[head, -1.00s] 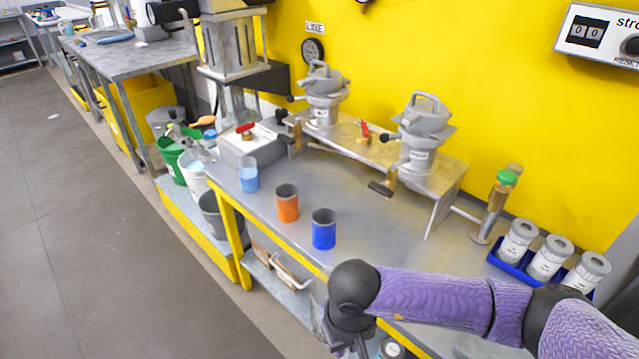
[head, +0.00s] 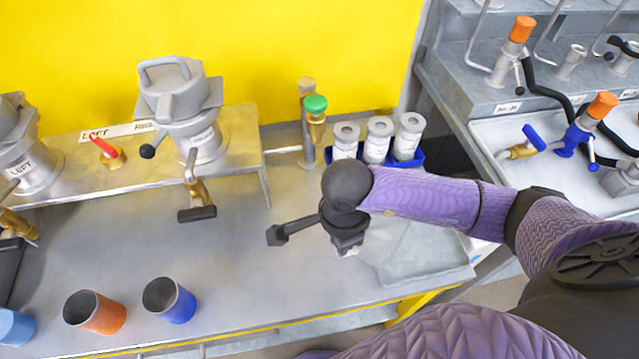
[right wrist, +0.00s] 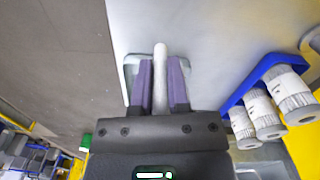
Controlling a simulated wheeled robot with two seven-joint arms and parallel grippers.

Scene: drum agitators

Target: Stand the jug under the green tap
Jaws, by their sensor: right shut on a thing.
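The green tap (head: 315,108) has a green knob on brass, on an upright post at the back of the bench, right of the right-hand metal vessel. My right gripper (right wrist: 161,64) is shut on a pale upright handle (right wrist: 160,50), seemingly the jug's. A pale edge shows on both sides of the fingers; the rest is hidden by my gripper. In the head view my right gripper (head: 348,246) is over the bench, in front of and slightly right of the green tap, and the jug cannot be made out clearly. My left gripper is not in view.
A blue rack (head: 417,160) of white-labelled canisters stands right of the tap post. An orange cup (head: 103,316) and a blue cup (head: 178,304) stand near the front left edge. A metal shelf (head: 225,150) holds the vessels. The mid-bench (head: 240,270) is clear.

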